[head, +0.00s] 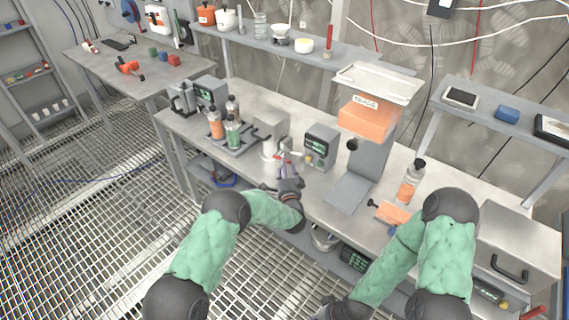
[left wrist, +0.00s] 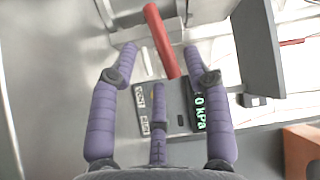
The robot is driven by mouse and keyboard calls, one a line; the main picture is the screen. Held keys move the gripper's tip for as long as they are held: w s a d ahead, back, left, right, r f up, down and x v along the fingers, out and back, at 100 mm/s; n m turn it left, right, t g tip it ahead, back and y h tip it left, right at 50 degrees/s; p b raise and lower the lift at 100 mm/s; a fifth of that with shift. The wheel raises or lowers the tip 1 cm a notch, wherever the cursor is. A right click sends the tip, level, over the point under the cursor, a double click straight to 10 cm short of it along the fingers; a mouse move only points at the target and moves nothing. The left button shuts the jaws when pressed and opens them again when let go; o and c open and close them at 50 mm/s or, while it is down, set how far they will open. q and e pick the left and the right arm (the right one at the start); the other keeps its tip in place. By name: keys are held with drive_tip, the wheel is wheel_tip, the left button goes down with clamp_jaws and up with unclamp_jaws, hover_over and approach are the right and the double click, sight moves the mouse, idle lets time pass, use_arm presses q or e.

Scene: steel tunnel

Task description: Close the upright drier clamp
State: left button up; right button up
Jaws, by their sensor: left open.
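The drier clamp shows in the left wrist view as a red bar-shaped handle (left wrist: 160,40), slanting between my left gripper's fingers. In the head view only a small red bit (head: 284,157) of it shows at the gripper's tips. My left gripper (head: 287,163) is open at the bench's front, beside a grey metal unit (head: 270,128). In the left wrist view its purple fingers (left wrist: 160,62) stand on both sides of the red handle; contact is not clear. A display (left wrist: 199,111) there reads 0 kPa. My right gripper (head: 338,309) is low at the bottom edge, its fingers not clear.
A box with a green screen (head: 321,147) stands right of my left gripper. A tray (head: 232,143) with bottles stands to the left. An orange container (head: 366,118) and a bottle (head: 410,183) are to the right. A shelf (head: 345,54) runs above the bench.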

use_arm(q)
drive_tip(key=shift+w+a+r+b, duration=0.1)
drive_tip(key=shift+w+a+b, duration=0.1)
drive_tip(key=shift+w, duration=0.8)
drive_tip(key=shift+w+a+r+b, duration=0.1)
drive_tip(key=shift+w+b, duration=0.1)
drive_tip(key=shift+w, duration=0.8)
clamp_jaws()
